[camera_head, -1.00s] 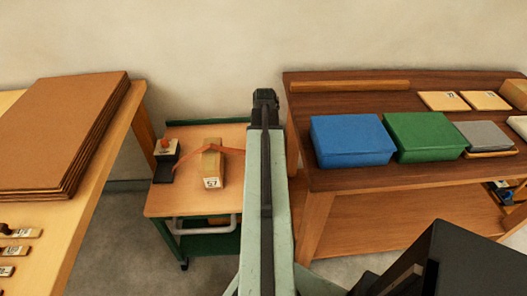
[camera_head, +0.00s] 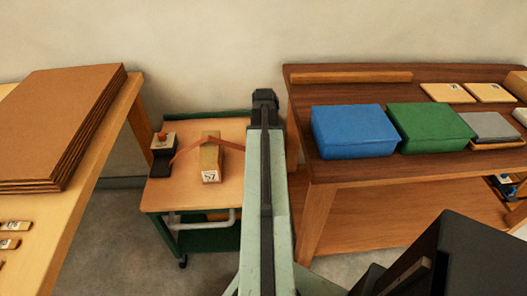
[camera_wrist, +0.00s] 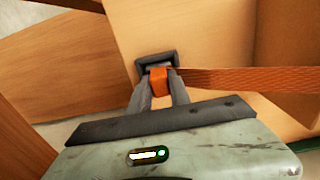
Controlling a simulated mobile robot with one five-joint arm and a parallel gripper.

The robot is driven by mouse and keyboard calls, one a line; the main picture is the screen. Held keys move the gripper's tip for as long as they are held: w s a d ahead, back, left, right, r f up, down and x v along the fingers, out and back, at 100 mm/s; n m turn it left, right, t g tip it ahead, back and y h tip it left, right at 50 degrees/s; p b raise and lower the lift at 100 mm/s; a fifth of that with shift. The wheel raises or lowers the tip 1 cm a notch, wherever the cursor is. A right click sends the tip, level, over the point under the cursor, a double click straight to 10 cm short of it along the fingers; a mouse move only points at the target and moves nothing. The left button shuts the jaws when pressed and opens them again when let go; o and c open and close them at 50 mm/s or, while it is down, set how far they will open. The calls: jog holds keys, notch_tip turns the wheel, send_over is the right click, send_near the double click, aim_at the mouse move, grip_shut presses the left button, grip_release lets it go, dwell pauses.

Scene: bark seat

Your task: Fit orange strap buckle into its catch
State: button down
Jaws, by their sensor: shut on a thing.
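My gripper (camera_wrist: 159,90) shows in the wrist view, its grey fingers shut on the orange buckle (camera_wrist: 160,81). The buckle is right at a dark rectangular catch (camera_wrist: 143,64) against a wooden surface. I cannot tell whether it is inside the catch. The orange strap (camera_wrist: 240,79) runs from the buckle to the right. In the head view the strap (camera_head: 187,151) crosses over a wooden block (camera_head: 210,163) marked 57 and goes out of sight behind my green column. My gripper, the buckle and the catch cannot be made out there.
The block stands on a small green-framed cart (camera_head: 178,195). A dark stand with an orange knob (camera_head: 162,147) is left of it. A bench with blue (camera_head: 353,131) and green (camera_head: 432,130) boxes is right. A table with brown boards (camera_head: 60,120) is left.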

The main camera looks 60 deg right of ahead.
jog(key=shift+f+b, duration=0.3)
jog(key=c, duration=0.8)
grip_release()
jog(key=shift+r, duration=0.1)
notch_tip(320, 180, up, 7)
jog(key=p, duration=0.7)
